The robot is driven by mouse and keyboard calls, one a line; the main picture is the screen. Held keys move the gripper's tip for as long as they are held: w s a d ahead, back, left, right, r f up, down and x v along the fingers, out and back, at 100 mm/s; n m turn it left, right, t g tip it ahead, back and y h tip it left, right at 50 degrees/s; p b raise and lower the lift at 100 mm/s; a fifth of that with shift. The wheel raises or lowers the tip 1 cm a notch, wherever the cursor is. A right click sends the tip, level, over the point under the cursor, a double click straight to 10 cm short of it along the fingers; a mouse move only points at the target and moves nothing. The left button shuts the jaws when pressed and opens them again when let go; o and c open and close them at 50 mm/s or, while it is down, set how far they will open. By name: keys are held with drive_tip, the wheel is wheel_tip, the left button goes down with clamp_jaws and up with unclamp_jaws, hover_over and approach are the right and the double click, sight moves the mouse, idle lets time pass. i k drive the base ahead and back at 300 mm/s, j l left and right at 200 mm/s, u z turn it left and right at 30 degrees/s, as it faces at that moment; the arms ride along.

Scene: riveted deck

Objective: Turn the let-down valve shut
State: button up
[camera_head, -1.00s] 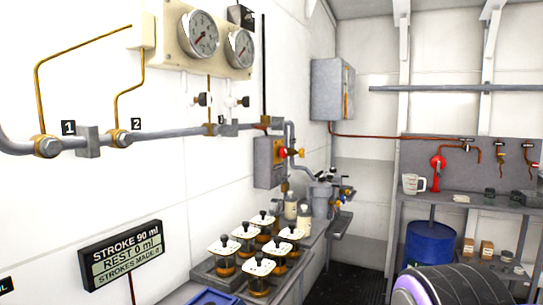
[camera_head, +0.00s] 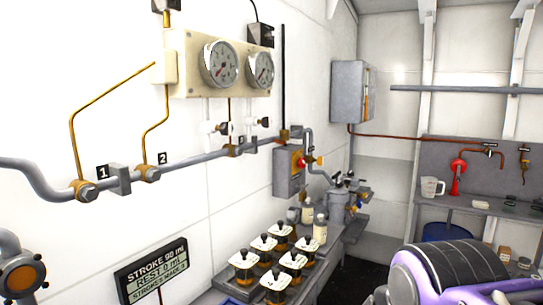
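I cannot tell for sure which fitting is the let-down valve. Two small valves with dark knobs, a left one (camera_head: 222,127) and a right one (camera_head: 252,121), sit below the two gauges (camera_head: 221,64). A grey box (camera_head: 288,176) with a red and yellow fitting (camera_head: 301,162) is on the wall farther along. A grey round fitting with an orange-brown centre (camera_head: 22,276) is cut by the left edge. My gripper is out of view; only a purple and black part of my arm shows at the lower right.
A grey pipe (camera_head: 200,160) with brass fittings runs along the left wall. A black display (camera_head: 152,272) reads STROKE 90 ml and REST 0 ml. Several white-topped jars (camera_head: 264,243) stand on a low bench.

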sight(320, 161)
drive_tip(key=i+l+u, duration=0.2)
drive_tip(key=u, duration=0.2)
drive_tip(key=i+l+u, duration=0.2)
drive_tip(key=u, duration=0.2)
drive_tip(key=i+l+u, duration=0.2)
drive_tip(key=l, duration=0.35)
drive_tip(key=i+l+u, duration=0.1)
drive_tip(key=l, duration=0.2)
drive_tip(key=i+l, duration=0.15)
drive_tip(key=l, duration=0.25)
drive_tip(key=i+l+u, duration=0.1)
drive_tip(key=l, duration=0.3)
drive_tip(key=i+l, duration=0.25)
drive_tip(key=l, duration=0.15)
drive_tip(key=i+l+u, duration=0.1)
drive_tip(key=l, duration=0.3)
drive_tip(key=i+l, duration=0.2)
drive_tip(key=l, duration=0.25)
drive_tip(key=i+l, duration=0.1)
drive_tip(key=l, duration=0.3)
drive_tip(key=i+u, duration=0.05)
